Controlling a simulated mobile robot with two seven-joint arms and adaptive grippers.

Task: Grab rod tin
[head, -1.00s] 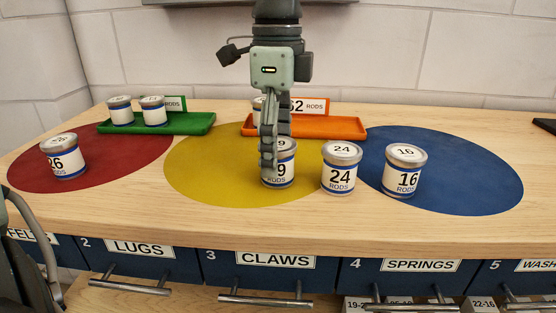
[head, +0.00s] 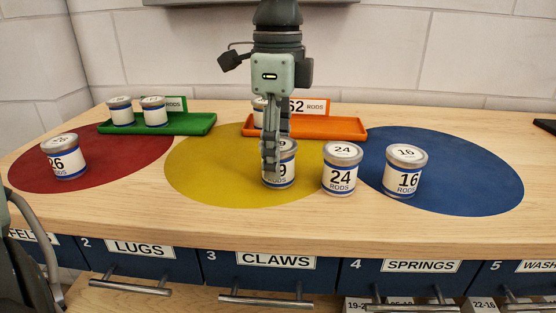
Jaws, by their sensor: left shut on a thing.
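The rod tin marked 9 (head: 283,176) is white with a blue band and grey lid. It stands upright on the front right part of the yellow disc (head: 205,170). My left gripper (head: 271,160) points down onto this tin and is shut on it. The fingers hide the left part of its lid and label. The tin marked 24 (head: 340,178) and the tin marked 16 (head: 402,183) stand to the right. The tin marked 26 (head: 64,163) stands on the red disc (head: 110,160). My right gripper is not in view.
A green tray (head: 185,125) holds two tins at the back left. An orange tray (head: 335,127) at the back centre has a tin partly hidden by my gripper. The blue disc (head: 465,170) is mostly clear. Labelled drawers (head: 270,275) line the bench front.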

